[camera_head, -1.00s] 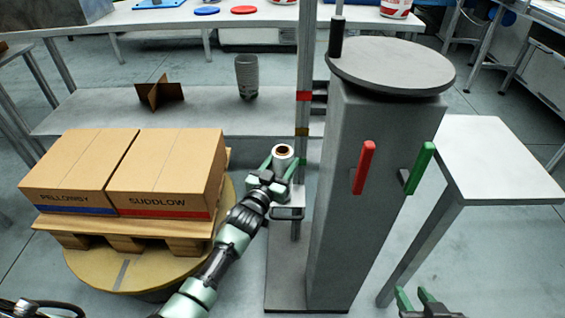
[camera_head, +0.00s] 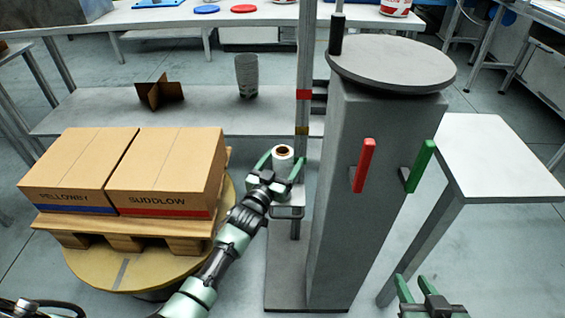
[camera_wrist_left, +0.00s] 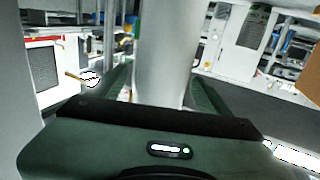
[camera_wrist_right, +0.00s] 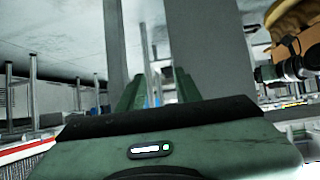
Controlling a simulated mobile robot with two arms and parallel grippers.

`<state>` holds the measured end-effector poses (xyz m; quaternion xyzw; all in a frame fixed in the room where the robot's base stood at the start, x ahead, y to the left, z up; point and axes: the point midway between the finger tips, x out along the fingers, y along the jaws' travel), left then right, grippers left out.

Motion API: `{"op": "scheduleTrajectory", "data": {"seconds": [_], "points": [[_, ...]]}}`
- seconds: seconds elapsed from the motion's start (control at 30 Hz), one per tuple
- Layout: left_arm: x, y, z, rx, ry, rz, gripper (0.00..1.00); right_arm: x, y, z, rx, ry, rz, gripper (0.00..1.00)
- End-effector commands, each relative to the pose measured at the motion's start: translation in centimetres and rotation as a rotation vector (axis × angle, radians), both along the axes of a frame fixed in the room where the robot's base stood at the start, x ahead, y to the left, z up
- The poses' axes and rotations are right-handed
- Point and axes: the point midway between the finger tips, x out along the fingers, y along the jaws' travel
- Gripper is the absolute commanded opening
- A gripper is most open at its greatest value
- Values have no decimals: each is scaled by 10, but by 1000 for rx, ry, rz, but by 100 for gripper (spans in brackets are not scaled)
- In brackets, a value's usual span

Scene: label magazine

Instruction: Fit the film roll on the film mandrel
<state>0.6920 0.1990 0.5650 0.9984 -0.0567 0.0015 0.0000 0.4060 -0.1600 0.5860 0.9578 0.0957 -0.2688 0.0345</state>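The film roll (camera_head: 282,159) is a white upright cylinder with a brown core ring and a dark centre, seen beside the grey mast. My left gripper (camera_head: 281,168) has its green fingers spread on either side of the roll. The roll (camera_wrist_left: 165,50) also stands between the fingers in the left wrist view, with a gap at the left finger. The film mandrel cannot be made out; whether it is inside the core cannot be told. My right gripper (camera_head: 416,284) is open and empty at the lower right, also in the right wrist view (camera_wrist_right: 157,88).
A grey column (camera_head: 375,215) with a round top plate (camera_head: 391,65) stands right of the roll, with red (camera_head: 364,165) and green (camera_head: 420,167) handles. Two cartons (camera_head: 165,172) sit on a pallet at left. A white table (camera_head: 500,160) stands at right.

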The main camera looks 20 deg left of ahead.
Motion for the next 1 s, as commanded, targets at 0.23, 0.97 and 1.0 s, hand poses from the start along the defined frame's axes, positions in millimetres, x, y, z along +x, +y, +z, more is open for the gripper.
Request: {"op": "scheduleTrajectory", "data": {"seconds": [0.23,0.97,1.0], "points": [[-1,0,-3,1,6,1,78,0,0,0,-1,3,0,34],[-74,8,-1,0,3,1,78,-91,-33,-60,-112,507,-38,34],[-75,9,-1,0,2,0,78,-93,-34,-61,-113,518,-39,34]]}}
